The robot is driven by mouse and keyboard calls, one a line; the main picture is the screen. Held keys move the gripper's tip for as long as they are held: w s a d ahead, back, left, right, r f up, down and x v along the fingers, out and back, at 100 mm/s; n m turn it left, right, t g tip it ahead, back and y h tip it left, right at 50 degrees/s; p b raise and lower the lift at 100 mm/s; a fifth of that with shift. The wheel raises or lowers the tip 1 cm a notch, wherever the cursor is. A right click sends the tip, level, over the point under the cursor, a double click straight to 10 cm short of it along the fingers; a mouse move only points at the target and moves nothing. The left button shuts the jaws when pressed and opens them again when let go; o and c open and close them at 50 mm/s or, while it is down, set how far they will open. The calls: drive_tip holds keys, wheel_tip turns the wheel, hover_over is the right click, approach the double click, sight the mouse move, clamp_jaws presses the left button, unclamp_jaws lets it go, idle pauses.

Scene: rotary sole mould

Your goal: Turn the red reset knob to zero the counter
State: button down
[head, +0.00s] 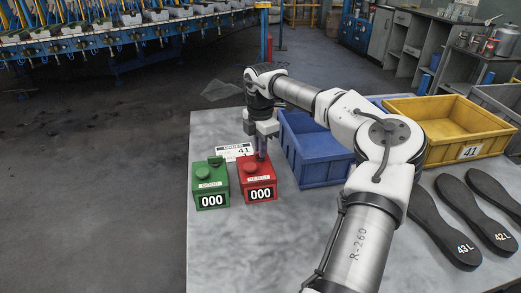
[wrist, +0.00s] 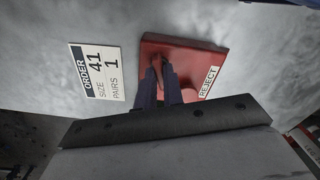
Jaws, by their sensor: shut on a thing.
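The red REJECT counter (head: 258,181) stands on the grey table and its display reads 000. It also shows in the wrist view (wrist: 210,55), seen from above. My gripper (head: 261,156) points down over the back right of the counter's top. In the wrist view its dark blue fingers (wrist: 160,68) are close together on the small red reset knob (wrist: 158,66), mostly hidden between them. The gripper is shut on the knob. How far the knob is turned cannot be made out.
A green GOOD counter (head: 211,187), also reading 000, stands just left. An order card (head: 234,150) for size 41 lies behind. A blue bin (head: 310,155) is close on the right, with a yellow bin (head: 450,125) and dark soles (head: 445,220) farther right. The front left table is clear.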

drive_tip(key=shift+m+b, duration=0.6)
drive_tip(key=shift+m, duration=1.6)
drive_tip(key=c, duration=1.5)
unclamp_jaws()
drive_tip(key=shift+r, duration=0.1)
wheel_tip(320, 180, up, 14)
drive_tip(key=shift+f+b, duration=0.1)
drive_tip(key=shift+b, duration=0.25)
